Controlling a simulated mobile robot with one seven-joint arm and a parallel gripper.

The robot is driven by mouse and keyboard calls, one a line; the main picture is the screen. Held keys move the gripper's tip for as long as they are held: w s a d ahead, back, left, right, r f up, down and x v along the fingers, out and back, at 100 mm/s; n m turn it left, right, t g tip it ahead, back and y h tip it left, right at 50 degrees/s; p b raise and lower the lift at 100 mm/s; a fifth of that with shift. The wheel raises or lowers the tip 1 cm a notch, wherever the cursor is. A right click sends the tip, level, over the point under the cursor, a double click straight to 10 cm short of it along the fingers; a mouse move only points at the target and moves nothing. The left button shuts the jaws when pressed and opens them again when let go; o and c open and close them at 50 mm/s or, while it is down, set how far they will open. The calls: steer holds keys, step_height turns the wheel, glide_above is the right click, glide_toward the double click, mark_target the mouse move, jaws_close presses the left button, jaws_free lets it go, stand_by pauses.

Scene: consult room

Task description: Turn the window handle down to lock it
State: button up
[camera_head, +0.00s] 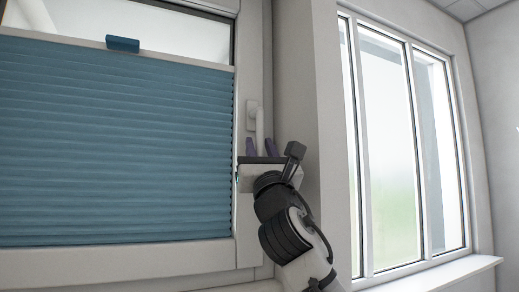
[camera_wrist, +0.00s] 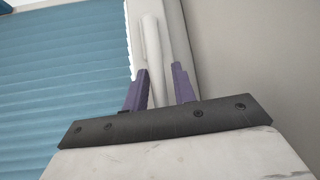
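The white window handle (camera_head: 259,122) sits on the right side of the window frame, its lever hanging straight down from its mounting plate. In the wrist view the pale lever (camera_wrist: 152,48) runs down between my two purple fingers. My gripper (camera_head: 260,140) is below the mounting plate, reaching up from below; in the wrist view my gripper (camera_wrist: 160,69) is open with one finger on each side of the lever. The left finger looks close to the lever, and a gap shows at the right finger. Contact cannot be told. The lever's lower end is hidden behind my gripper's body.
A blue pleated blind (camera_head: 115,145) covers most of the window to the left, with a blue tab (camera_head: 122,44) on its top rail. A wall corner (camera_head: 300,90) stands close to the right of the handle. A second window (camera_head: 390,150) with a sill (camera_head: 430,272) is farther right.

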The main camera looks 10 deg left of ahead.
steer(key=shift+o, duration=0.8)
steer(key=shift+s+f, duration=0.15)
steer(key=shift+f, duration=0.05)
steer(key=b+v, duration=0.5)
steer(key=v, duration=0.8)
steer(key=shift+d, duration=0.15)
